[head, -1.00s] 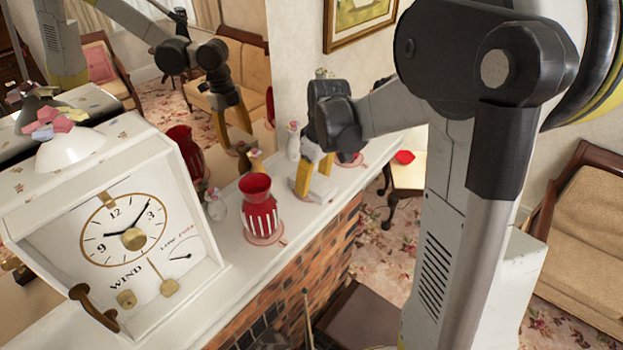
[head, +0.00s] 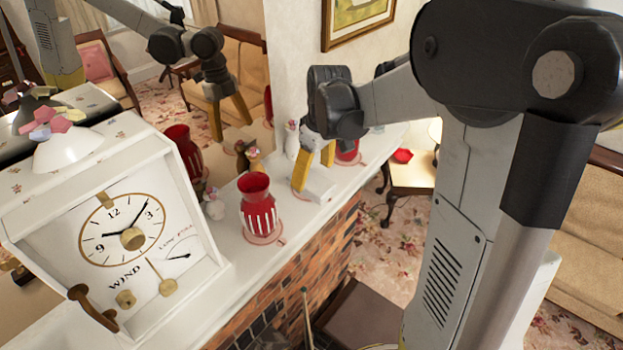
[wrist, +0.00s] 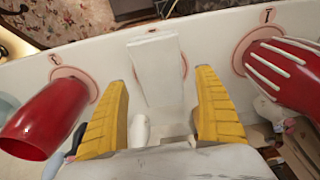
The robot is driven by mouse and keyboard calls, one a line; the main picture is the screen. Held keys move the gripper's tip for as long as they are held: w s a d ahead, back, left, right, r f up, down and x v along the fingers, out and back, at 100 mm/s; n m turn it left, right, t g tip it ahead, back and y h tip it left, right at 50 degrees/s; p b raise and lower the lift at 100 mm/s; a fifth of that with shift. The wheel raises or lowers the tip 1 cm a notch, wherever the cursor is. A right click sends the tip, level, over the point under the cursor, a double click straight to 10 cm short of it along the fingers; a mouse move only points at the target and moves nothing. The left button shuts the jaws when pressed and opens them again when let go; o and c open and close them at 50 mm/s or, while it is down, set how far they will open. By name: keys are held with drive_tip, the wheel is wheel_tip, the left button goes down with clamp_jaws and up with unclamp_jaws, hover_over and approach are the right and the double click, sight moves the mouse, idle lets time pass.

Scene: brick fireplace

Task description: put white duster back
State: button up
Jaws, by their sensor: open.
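A plain white block, which looks like the white duster (head: 318,190), lies on the white mantelpiece (head: 232,262) near its front edge.
A red vase with white stripes (head: 259,208) stands on one side, and another red vase (wrist: 42,118) on the other. A white clock (head: 125,235) fills the left of the shelf. A mirror backs the shelf. A small table (head: 408,178) stands beyond.

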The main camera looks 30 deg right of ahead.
sight(317, 184)
wheel_tip(317, 184, up, 9)
drive_tip(key=s, duration=0.2)
drive_tip(key=s+a+f+m+t, duration=0.1)
drive_tip(key=s+a+m+t, duration=0.3)
drive_tip(key=s+a, duration=0.7)
drive_tip(key=s+t, duration=0.1)
drive_tip(key=s, duration=0.2)
drive_tip(key=shift+s+f+t+h, duration=0.15)
drive_tip(key=shift+s+t+h, duration=0.15)
drive_tip(key=shift+h, duration=0.1)
